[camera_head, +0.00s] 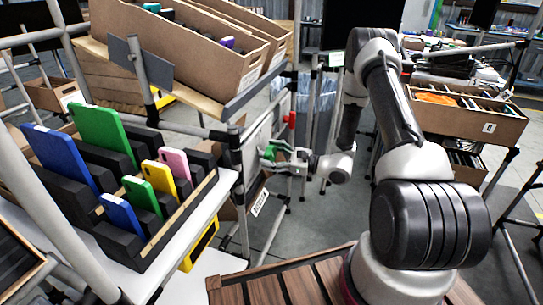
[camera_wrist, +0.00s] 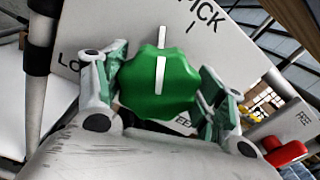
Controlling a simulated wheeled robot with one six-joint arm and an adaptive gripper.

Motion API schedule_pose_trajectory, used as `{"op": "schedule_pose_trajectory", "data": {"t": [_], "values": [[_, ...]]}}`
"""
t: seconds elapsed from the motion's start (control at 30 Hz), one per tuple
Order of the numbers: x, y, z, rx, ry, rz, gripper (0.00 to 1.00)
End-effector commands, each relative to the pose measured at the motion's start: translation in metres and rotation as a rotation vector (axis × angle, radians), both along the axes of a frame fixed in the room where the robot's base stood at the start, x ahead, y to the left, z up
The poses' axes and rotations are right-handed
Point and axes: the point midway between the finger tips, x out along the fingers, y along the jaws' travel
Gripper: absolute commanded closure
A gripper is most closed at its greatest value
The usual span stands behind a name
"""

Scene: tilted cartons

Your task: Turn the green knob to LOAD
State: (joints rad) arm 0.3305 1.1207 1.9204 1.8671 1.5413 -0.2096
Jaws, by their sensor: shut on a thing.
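The green knob (camera_wrist: 160,88) sits on a light grey panel (camera_wrist: 100,22) in the wrist view. Its white pointer line runs up in the picture, a little left of the tick under the label PICK. A partly hidden label starting "LO" shows at the left, behind my finger. Another partly covered label shows below the knob. My gripper (camera_wrist: 160,98) is shut on the knob, one finger on each side. In the head view my gripper (camera_head: 282,154) reaches left to the knob (camera_head: 268,152), which is small and partly covered.
A red part (camera_wrist: 287,152) lies right of the knob; it also shows above my gripper in the head view (camera_head: 290,119). A rack (camera_head: 170,240) of coloured phone-like items stands at the left. Tilted cartons (camera_head: 185,40) are above. Another carton (camera_head: 470,118) is at the right.

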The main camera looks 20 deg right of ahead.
Motion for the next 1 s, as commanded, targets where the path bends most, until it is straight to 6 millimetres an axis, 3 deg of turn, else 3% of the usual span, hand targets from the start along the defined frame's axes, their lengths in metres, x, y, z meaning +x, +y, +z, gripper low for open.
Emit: {"op": "schedule_pose_trajectory", "data": {"t": [1.0], "values": [[-0.0041,0.0026,-0.0050,-0.566,-0.779,0.000,0.54]]}}
